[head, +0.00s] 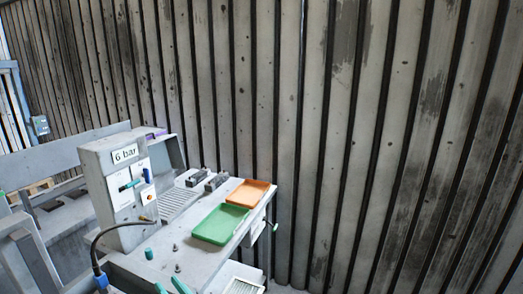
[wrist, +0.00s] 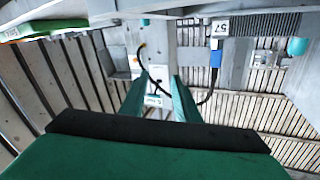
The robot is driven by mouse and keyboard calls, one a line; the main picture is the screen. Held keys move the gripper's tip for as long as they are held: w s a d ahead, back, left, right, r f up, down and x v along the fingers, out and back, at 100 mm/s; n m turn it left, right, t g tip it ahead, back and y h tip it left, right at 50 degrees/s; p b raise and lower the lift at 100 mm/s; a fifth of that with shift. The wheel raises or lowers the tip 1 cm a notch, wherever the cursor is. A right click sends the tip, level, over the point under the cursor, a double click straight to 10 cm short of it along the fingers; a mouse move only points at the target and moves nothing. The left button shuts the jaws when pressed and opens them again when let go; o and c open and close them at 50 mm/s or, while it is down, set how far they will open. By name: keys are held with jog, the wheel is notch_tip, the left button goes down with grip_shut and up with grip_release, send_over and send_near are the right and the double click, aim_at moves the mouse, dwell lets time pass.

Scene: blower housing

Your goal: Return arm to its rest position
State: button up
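My gripper (wrist: 158,90) shows in the wrist view, with its two teal fingers apart and a gap between them. Nothing is held in the gap; a grey post and a dark cable show beyond it. The dark bar and green body of my gripper fill the bottom of that view. In the head view I cannot make out my gripper or arm for sure; teal shapes at the bottom edge are cut off.
In the head view a grey bench (head: 150,264) carries a green tray (head: 220,224), an orange tray (head: 248,193) and a "6 bar" control box (head: 118,182). A ribbed wall (head: 390,130) stands behind. A black cable (wrist: 146,64) hangs close beyond my fingers.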

jog(key=s+d+f+m+t+h, duration=0.3)
jog(key=s+d+f+m+h, duration=0.5)
jog(key=s+d+f, duration=0.9)
jog(key=s+d+r+n+h, duration=0.1)
jog(key=s+d, duration=0.3)
jog(key=s, duration=0.9)
jog(key=s+d+r+h, duration=0.1)
jog(key=s+d+h, duration=0.2)
jog(key=s, duration=0.9)
jog(key=shift+s+d+r+n+h, duration=0.35)
jog(key=shift+d+r+n+h, duration=0.05)
jog(key=shift+d, duration=0.4)
